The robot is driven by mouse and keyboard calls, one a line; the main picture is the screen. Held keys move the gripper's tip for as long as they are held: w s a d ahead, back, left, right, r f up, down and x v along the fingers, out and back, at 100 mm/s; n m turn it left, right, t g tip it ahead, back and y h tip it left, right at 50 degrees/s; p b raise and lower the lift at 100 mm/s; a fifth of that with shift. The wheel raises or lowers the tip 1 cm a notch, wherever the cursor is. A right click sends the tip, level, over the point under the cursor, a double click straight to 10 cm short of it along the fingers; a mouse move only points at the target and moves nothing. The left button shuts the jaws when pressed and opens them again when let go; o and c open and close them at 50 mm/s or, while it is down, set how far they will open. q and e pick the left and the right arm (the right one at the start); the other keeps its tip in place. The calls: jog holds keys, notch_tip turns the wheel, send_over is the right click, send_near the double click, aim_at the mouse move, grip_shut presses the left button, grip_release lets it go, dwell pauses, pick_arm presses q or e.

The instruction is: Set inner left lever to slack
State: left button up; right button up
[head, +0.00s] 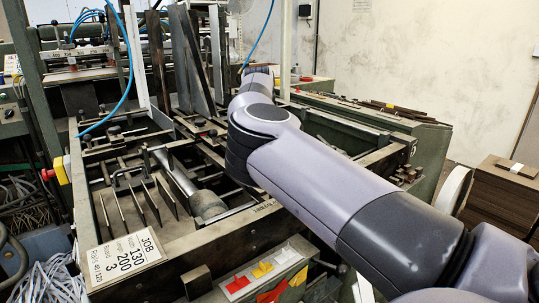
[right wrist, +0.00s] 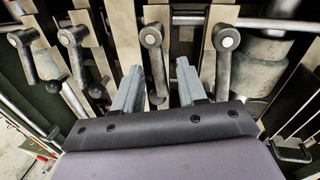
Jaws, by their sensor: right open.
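Several grey levers with round pivot caps stand in a row in the right wrist view. The second from the left (right wrist: 76,60) fits the inner left lever by its place in the row, but no label confirms it. Its arm slants down to the right to a dark knob. The third lever (right wrist: 152,55) points almost straight down in the picture, between the fingers of my right gripper (right wrist: 158,68). That gripper is open, and I cannot tell whether it touches this lever. In the head view my arm hides the levers. My left gripper is out of view.
A leftmost lever (right wrist: 35,60) and a rightmost lever (right wrist: 224,68) flank these two. A thick metal cylinder (right wrist: 260,65) sits at the right. In the head view, the feeder frame holds a job card (head: 124,259) and coloured tags (head: 263,269). Brown boards (head: 500,195) stand at the right.

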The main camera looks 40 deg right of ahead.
jog(key=shift+f, duration=0.15)
grip_shut()
jog(key=a+n+b, duration=0.1)
jog(key=n, duration=0.3)
jog(key=s+a+n+t+b, duration=0.1)
jog(key=n+b, duration=0.1)
jog(key=n, duration=0.2)
jog(key=s+a+n+t+y+b, duration=0.1)
jog(key=n, duration=0.3)
jog(key=shift+s+b, duration=0.25)
jog(key=shift+b, duration=0.15)
jog(key=shift+n, duration=0.4)
